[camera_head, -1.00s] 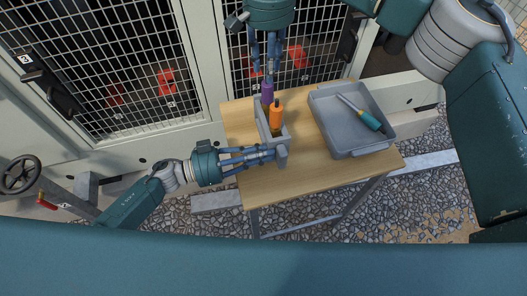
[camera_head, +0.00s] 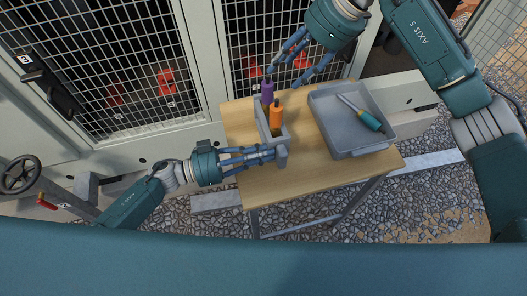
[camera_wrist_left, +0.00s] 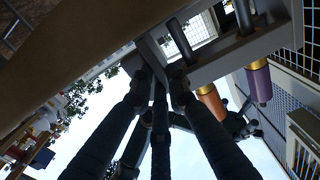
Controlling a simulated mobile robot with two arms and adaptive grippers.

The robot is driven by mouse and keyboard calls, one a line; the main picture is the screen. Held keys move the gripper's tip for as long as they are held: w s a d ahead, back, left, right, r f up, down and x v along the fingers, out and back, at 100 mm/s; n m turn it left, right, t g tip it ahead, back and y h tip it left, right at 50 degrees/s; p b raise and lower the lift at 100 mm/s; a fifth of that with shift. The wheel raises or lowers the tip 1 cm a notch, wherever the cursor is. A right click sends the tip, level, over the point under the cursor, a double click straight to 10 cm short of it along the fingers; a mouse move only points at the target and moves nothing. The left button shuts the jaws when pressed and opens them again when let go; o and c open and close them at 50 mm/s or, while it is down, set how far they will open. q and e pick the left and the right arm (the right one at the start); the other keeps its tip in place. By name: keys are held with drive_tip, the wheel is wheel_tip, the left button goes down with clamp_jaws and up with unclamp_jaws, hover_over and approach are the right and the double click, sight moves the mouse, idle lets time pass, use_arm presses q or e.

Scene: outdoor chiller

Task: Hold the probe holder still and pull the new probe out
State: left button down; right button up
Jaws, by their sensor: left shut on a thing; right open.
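The grey probe holder (camera_head: 262,122) stands on the wooden table. A purple probe (camera_head: 267,93) stands upright at its far end, and an orange probe (camera_head: 276,115) stands in front of it. My left gripper (camera_head: 268,153) is shut on the near end of the holder. In the left wrist view its fingers (camera_wrist_left: 163,85) meet the grey holder (camera_wrist_left: 240,50), with the orange probe (camera_wrist_left: 212,102) and the purple probe (camera_wrist_left: 258,82) beyond. My right gripper (camera_head: 285,78) is open and empty, with spread fingers just right of and above the purple probe.
A grey tray (camera_head: 345,138) stands to the right on the wooden table (camera_head: 305,175), holding a teal-handled probe (camera_head: 368,119). A mesh-fronted cabinet (camera_head: 110,65) stands behind the table. The table's front part is clear.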

sight(269, 89)
drive_tip(key=x, duration=0.9)
drive_tip(key=shift+a+f, duration=0.2)
drive_tip(key=shift+f, duration=0.15)
drive_tip(key=shift+w, duration=0.1)
clamp_jaws()
